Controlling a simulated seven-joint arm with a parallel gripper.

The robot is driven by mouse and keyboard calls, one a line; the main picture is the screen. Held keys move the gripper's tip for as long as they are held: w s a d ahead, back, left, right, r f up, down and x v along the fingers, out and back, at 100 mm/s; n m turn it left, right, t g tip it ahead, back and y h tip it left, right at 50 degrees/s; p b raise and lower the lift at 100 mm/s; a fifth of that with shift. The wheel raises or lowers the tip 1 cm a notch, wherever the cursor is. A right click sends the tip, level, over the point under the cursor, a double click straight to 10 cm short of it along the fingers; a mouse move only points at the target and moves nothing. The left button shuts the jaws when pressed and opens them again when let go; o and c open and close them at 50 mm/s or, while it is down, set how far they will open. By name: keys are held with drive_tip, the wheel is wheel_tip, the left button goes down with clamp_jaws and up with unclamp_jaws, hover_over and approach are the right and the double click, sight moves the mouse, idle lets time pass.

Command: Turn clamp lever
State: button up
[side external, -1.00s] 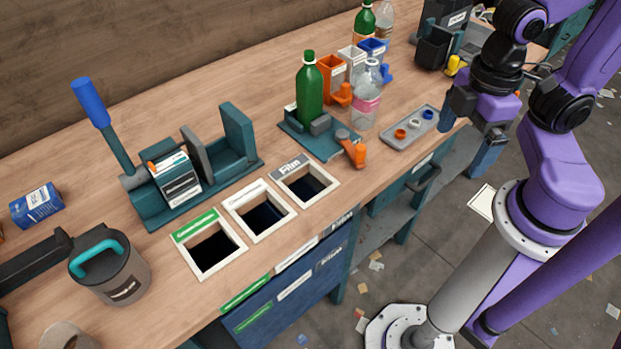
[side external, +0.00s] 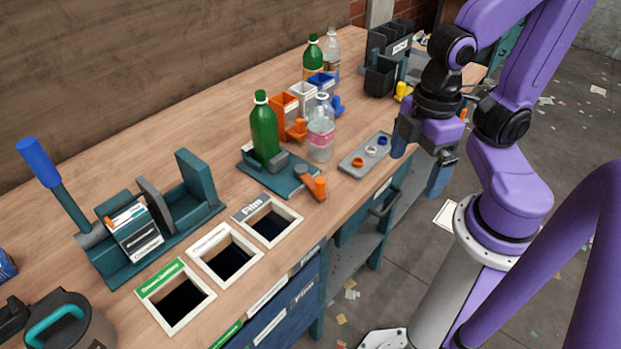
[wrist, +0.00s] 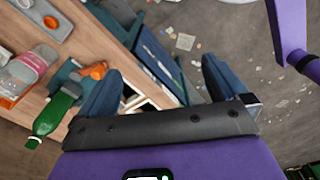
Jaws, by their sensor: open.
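The clamp (side external: 282,178) is a teal base plate on the bench with grey jaws beside an upright green bottle (side external: 264,130). Its lever (side external: 318,187) has an orange handle and sits at the plate's front right corner, near the bench edge. The orange handle also shows in the wrist view (wrist: 95,70), left of my left finger. My gripper (side external: 422,160) hangs open and empty beyond the bench's front edge, right of the lever and apart from it. Its two blue fingers are spread wide in the wrist view (wrist: 160,85).
A grey tray (side external: 352,163) with small coloured rings lies between clamp and gripper. A clear bottle (side external: 320,138) and coloured bins (side external: 284,108) stand behind. Three framed openings (side external: 226,256) line the front edge. A teal press (side external: 125,272) with a blue-handled lever stands left.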

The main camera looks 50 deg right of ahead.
idle(0.4)
drive_tip(key=c, duration=0.5)
drive_tip(key=shift+w+a, duration=0.2)
drive_tip(key=shift+w, duration=0.15)
drive_tip(key=c, duration=0.3)
drive_tip(key=m+g+h, duration=0.2)
drive_tip(key=m+g, duration=0.2)
drive_tip(key=m, duration=0.4)
hover_over(318, 180)
drive_tip(key=w+a, duration=0.3)
drive_tip(key=w, duration=0.3)
wheel_tip(318, 180, down, 3)
drive_tip(key=shift+c, duration=0.2)
drive_tip(key=x, duration=1.8)
drive_tip(key=shift+s+d+r, duration=0.15)
drive_tip(key=shift+s+d, duration=0.2)
drive_tip(key=shift+d, duration=0.05)
clamp_jaws()
